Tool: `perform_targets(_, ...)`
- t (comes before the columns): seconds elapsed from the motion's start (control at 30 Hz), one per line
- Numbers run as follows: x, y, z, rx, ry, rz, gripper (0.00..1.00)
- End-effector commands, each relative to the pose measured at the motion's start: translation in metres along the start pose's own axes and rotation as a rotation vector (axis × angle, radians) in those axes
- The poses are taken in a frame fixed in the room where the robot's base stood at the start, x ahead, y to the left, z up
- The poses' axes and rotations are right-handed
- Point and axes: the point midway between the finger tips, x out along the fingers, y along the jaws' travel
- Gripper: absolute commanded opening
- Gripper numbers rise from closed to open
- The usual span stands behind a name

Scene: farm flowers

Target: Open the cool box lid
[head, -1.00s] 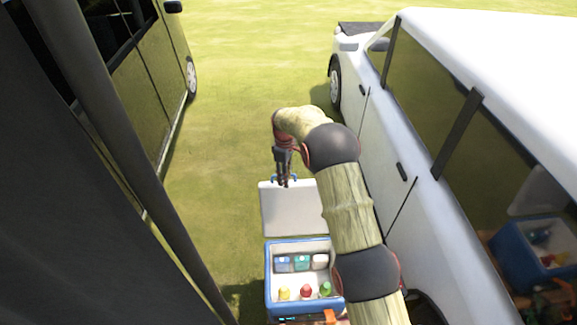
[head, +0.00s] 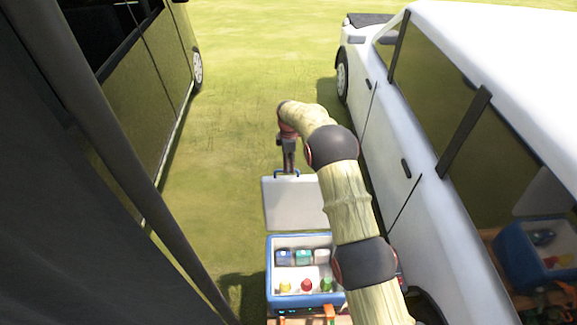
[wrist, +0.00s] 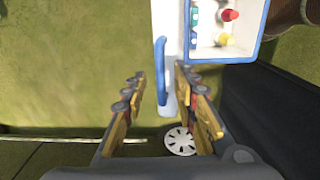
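The blue cool box (head: 270,285) stands open at the lower middle of the head view, with several bottles and packs inside. Its white lid (head: 295,205) is swung up at the far side, with a blue handle (head: 286,172) on its far edge. My gripper (head: 290,168) is at this handle, fingers pointing down to it. In the wrist view the blue handle (wrist: 160,75) lies between my two parted fingers (wrist: 160,82), with a gap on the left. The right finger is close to the lid edge; I cannot tell whether it touches.
A white vehicle (head: 400,150) stands close on the right, and its window reflects the box. A dark vehicle (head: 150,95) stands on the left. Grass (head: 230,130) between them is open. A dark pole (head: 115,150) crosses the left side.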

Motion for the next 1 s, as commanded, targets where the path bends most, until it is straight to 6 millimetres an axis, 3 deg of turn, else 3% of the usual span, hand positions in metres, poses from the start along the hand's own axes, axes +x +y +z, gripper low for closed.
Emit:
perform_targets(0.2,0.017,0.000,0.000,0.001,0.000,0.001,0.29)
perform_targets(0.5,0.020,0.000,0.000,0.001,0.000,0.001,0.28)
perform_targets(1.0,0.019,0.000,0.000,0.001,0.000,0.001,0.00)
